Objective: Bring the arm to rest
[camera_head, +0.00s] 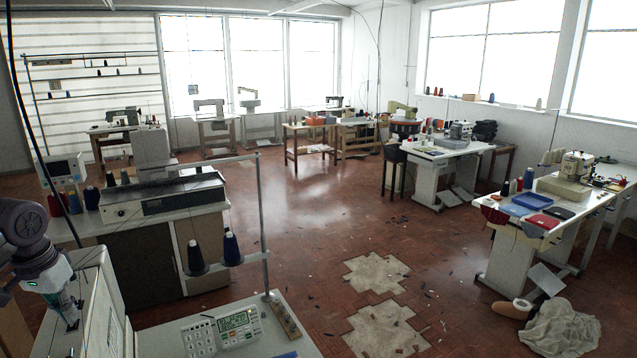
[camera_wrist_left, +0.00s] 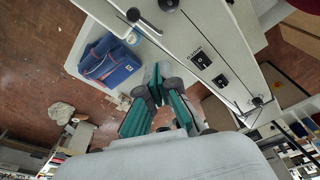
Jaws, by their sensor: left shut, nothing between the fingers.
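My left arm comes in at the left edge of the head view, beside a pale sewing machine body (camera_head: 88,315). My left gripper (camera_head: 68,312) points downward there and is shut with nothing in it. In the left wrist view the gripper (camera_wrist_left: 156,78) shows its teal fingers brought together in front of a white machine panel with black knobs (camera_wrist_left: 200,58). My right gripper is not in either view.
A control panel with a green screen (camera_head: 238,322) and a metal thread stand (camera_head: 262,220) with dark cones are right of the gripper. A machine cabinet (camera_head: 150,255) stands behind. The brown floor (camera_head: 300,230) is mostly open, with a crumpled cloth (camera_head: 562,328) at right.

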